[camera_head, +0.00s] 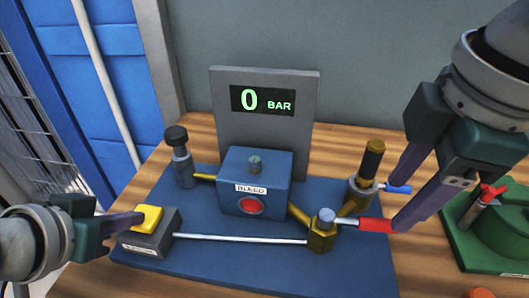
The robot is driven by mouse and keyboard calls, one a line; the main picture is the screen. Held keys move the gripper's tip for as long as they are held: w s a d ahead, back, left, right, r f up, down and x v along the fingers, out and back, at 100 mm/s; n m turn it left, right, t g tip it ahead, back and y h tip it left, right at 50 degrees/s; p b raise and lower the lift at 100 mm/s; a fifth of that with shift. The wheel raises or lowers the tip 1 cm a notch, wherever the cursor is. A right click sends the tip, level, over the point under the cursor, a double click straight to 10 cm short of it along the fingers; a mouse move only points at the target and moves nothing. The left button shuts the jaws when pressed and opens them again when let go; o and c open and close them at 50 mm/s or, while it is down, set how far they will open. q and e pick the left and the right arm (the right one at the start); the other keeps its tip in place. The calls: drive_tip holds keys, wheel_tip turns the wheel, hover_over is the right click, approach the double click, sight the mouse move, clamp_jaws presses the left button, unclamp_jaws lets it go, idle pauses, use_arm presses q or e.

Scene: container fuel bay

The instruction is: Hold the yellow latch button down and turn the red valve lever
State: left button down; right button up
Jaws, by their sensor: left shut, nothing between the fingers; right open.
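The yellow latch button (151,214) sits on top of a grey box (150,242) at the left of the blue base plate. My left gripper (140,220) is shut, with its fingertips at the button's left side; I cannot tell whether they press it. The red valve lever (362,225) points right from a brass valve (322,234) at the front right of the plate. My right gripper (396,203) is open. Its lower finger overlaps the lever's right end; contact is unclear. Its upper finger is near a blue handle (397,189).
A blue box labelled BLEED (262,172) with a red button stands mid-plate. The grey display panel (215,110) behind reads 0 BAR. A thin rod (240,238) runs from the grey box to the brass valve.

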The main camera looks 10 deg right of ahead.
sight(381, 220)
drive_tip(key=shift+w+d+r+n+h, duration=0.35)
drive_tip(key=shift+w+d+r, duration=0.3)
drive_tip(key=shift+d+r, duration=0.3)
drive_tip(key=shift+w+f, duration=0.1)
drive_tip(key=x, duration=1.2)
drive_tip(key=shift+c, duration=0.3)
clamp_jaws()
idle(0.7)
